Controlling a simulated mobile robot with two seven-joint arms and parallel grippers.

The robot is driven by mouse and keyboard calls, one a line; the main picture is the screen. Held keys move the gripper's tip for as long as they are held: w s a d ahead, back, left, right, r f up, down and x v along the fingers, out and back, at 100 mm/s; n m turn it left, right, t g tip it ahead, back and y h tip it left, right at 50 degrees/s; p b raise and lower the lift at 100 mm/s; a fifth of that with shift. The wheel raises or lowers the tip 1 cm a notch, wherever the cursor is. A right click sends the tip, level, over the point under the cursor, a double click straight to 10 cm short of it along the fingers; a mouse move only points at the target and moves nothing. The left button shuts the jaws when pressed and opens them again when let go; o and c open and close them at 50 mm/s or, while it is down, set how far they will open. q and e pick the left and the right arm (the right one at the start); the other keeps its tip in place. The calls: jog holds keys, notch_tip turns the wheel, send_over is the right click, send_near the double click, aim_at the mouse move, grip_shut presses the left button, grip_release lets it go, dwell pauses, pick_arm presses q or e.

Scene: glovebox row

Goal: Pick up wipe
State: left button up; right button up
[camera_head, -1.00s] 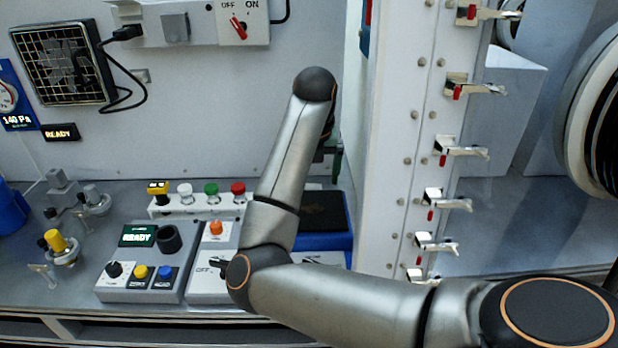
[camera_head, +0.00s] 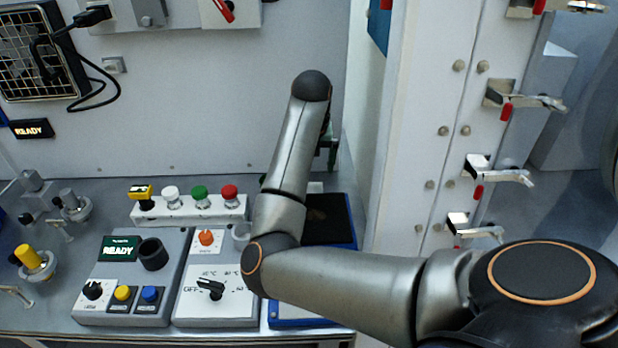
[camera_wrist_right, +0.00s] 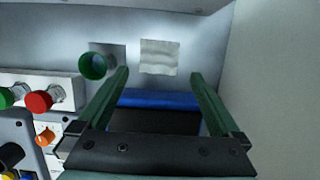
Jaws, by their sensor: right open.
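A pale, square, cloth-like piece (camera_wrist_right: 158,57), which looks like the wipe, shows against the grey back wall in the right wrist view. Its lower edge is wavy. My right gripper (camera_wrist_right: 160,75) has two green fingers spread wide, with nothing between them. In the picture the pale piece lies just beyond and between the fingertips, apart from them. My left gripper is not in view.
A blue tray with a dark inside (camera_head: 328,215) lies under my right arm. Left of it are control boxes (camera_head: 135,270) and a row of coloured buttons (camera_head: 190,208). A white wall with clamps (camera_head: 440,130) stands close on the right. A green round part (camera_wrist_right: 92,66) is left of the fingers.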

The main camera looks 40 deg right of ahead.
jog(key=p+x, duration=0.1)
jog(key=x, duration=0.5)
jog(key=shift+w+d+f, duration=0.1)
jog(key=shift+w+f, duration=0.1)
jog(key=shift+f, duration=0.1)
jog(key=c, duration=1.2)
